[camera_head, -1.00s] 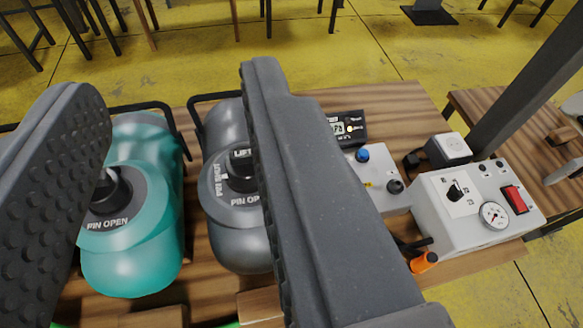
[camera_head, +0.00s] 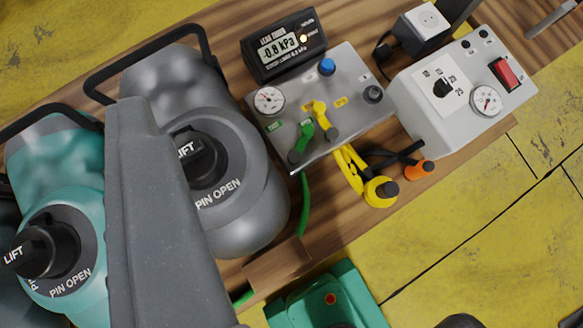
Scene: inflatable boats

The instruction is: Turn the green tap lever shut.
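The green tap lever (camera_head: 303,140) is on the sloped top of a grey metal box (camera_head: 352,86). It slants from upper right to lower left. A green hose (camera_head: 304,207) runs below it. A yellow tap lever (camera_head: 322,117) stands just right of it. My gripper shows as one dark grey finger (camera_head: 148,195) at left centre, well left of the green lever and apart from it. The finger covers part of the grey tank and the teal tank. The other finger is not visible, so the opening cannot be judged.
A grey tank (camera_head: 262,165) with a black knob stands close left of the box. A teal tank (camera_head: 48,152) is further left. A display (camera_head: 283,47) reads -0.8 kPa behind the box. A white control box (camera_head: 455,90) stands to the right. A yellow fitting (camera_head: 377,190) hangs at the front.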

